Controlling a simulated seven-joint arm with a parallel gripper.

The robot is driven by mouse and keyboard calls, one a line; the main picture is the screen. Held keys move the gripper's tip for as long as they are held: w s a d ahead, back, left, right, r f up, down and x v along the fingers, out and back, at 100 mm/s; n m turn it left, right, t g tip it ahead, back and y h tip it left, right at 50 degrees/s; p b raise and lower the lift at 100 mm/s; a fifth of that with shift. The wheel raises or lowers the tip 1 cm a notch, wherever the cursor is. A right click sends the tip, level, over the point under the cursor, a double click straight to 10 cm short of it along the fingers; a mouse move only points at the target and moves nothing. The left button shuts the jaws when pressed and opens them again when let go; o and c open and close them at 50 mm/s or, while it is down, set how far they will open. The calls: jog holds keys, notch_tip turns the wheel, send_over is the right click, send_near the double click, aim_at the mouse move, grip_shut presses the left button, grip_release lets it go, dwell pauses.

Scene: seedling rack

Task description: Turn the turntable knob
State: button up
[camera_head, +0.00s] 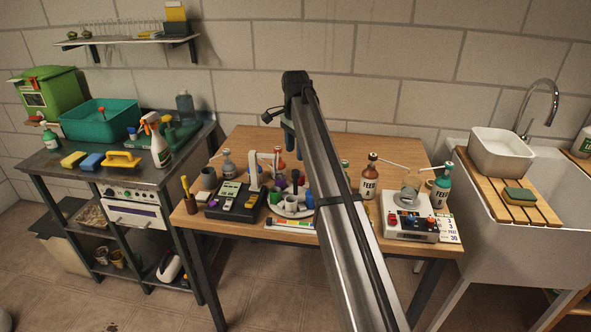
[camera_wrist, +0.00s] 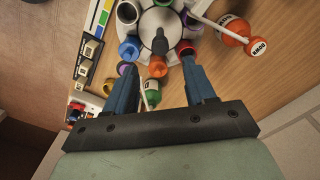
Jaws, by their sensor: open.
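The turntable (camera_wrist: 147,30) is a pale round disc in the wrist view, with coloured pots around its rim. Its dark grey knob (camera_wrist: 160,43) stands at the middle. My gripper (camera_wrist: 158,64) is open, its two blue fingers spread apart at the near side of the turntable, with nothing held between them. The knob appears beyond the fingertips, roughly in line with the gap. In the head view the turntable (camera_head: 291,212) is on the wooden table, partly hidden by my arm. My gripper (camera_head: 289,140) shows there above the table's back, mostly hidden by the arm.
A green bottle (camera_wrist: 153,93) and an orange bottle (camera_wrist: 231,29) are near the fingers in the wrist view. On the table, a black device (camera_head: 236,200) is left of the turntable and a white stirrer unit (camera_head: 408,222) is right. The table's back left (camera_head: 250,140) is clear.

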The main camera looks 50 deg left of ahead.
aim_at(296, 171)
notch_tip(296, 171, down, 8)
dwell(0.4)
jog(key=shift+c, duration=0.5)
grip_shut()
jog(key=shift+n, duration=3)
jog(key=shift+o, duration=0.5)
grip_release()
